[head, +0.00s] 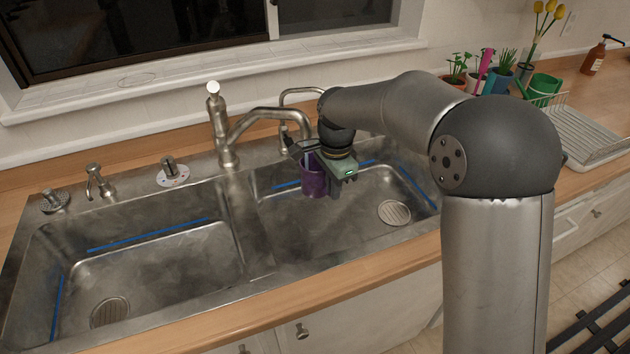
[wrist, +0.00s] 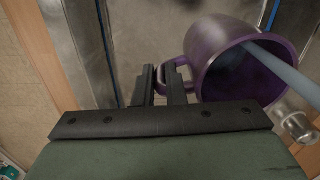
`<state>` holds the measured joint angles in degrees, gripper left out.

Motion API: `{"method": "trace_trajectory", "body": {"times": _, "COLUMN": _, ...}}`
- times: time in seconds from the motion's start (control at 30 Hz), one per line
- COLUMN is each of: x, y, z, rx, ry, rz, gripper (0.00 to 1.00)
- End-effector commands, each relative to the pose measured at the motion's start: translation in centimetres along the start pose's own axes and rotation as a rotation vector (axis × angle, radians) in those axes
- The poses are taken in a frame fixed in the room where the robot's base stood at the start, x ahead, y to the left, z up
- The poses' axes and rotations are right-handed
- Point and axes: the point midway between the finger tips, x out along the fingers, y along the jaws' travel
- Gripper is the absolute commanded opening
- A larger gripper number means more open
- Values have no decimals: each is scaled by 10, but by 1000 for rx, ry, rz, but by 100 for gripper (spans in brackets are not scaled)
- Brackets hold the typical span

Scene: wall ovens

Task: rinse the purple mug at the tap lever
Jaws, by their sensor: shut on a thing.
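The purple mug (head: 313,182) is held over the right basin, under the end of the tap spout (head: 268,117). It looks roughly upright in the head view. My gripper (wrist: 164,76) is shut on the handle of the mug, which also shows in the wrist view (wrist: 207,48). A pale blue stream (wrist: 285,69) runs into the mug's mouth; it shows as a thin streak below the spout in the head view. The tap lever (head: 214,98) stands up at the back of the sink, left of the spout, clear of my gripper.
The steel double sink has a divider (head: 247,225) left of the mug. A thin second spout (head: 299,91) stands close behind my wrist. A soap pump (head: 97,182) and a round knob (head: 172,172) stand along the back rim. A dish rack (head: 590,135) is at right.

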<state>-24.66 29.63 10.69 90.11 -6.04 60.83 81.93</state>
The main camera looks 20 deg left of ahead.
Motion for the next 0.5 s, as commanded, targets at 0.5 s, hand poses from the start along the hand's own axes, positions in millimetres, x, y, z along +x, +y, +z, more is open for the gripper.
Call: {"method": "trace_trajectory", "body": {"times": 0.5, "x": 0, "y": 1, "z": 4, "rx": -1, "ry": 0, "rz": -1, "gripper": 0}}
